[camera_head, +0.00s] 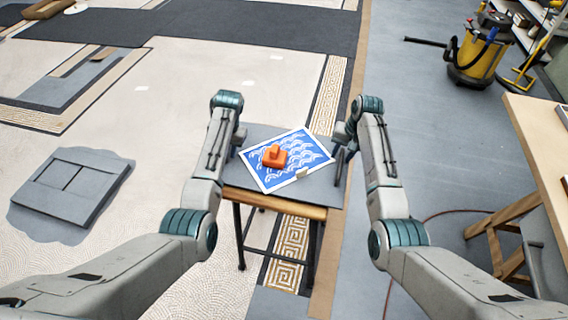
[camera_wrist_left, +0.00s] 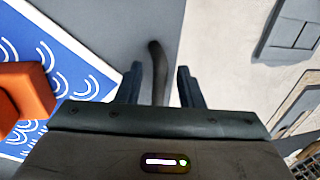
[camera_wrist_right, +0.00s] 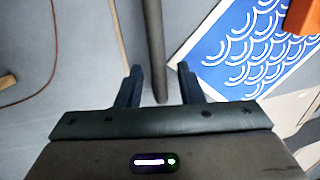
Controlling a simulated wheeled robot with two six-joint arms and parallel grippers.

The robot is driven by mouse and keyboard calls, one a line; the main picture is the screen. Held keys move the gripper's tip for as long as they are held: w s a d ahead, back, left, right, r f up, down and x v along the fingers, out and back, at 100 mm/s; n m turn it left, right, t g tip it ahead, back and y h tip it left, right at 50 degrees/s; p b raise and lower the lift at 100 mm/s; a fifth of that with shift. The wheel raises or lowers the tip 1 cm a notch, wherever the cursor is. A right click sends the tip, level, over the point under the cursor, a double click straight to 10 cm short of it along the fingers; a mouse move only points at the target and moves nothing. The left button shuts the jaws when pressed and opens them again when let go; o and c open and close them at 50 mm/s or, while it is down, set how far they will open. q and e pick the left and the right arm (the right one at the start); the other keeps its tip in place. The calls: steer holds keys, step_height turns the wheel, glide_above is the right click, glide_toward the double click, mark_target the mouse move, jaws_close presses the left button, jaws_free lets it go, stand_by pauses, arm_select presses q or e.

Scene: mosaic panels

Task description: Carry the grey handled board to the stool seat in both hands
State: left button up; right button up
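The grey board (camera_head: 310,196) lies flat over the stool, whose wooden seat edge (camera_head: 275,204) shows under its near side. A blue wave-patterned panel (camera_head: 312,158) with a white border and an orange block (camera_head: 275,157) rest on the board. My left gripper (camera_wrist_left: 158,85) is open at the board's left side, with a dark handle (camera_wrist_left: 157,62) between its fingers and gaps showing on both sides. My right gripper (camera_wrist_right: 160,85) is open at the right side, with the other dark handle (camera_wrist_right: 154,45) between its fingers, also with gaps. The arms hide part of the board's sides.
A grey panel piece (camera_head: 75,185) lies on the floor at left. A wooden workbench (camera_head: 540,140) stands at right, and a yellow vacuum (camera_head: 475,58) at the back right. A red hose runs along the floor at right. The grey floor between stool and bench is mostly free.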

arm_select(q)
step_height(320, 180, up, 12)
steer(key=d, duration=0.2)
steer(key=shift+s+d+f, duration=0.15)
steer(key=shift+s, duration=0.1)
arm_select(e)
step_height(320, 180, up, 12)
steer(key=d, duration=0.2)
steer(key=shift+s+d+f, duration=0.15)
steer(key=shift+s, duration=0.05)
steer(key=shift+f, duration=0.1)
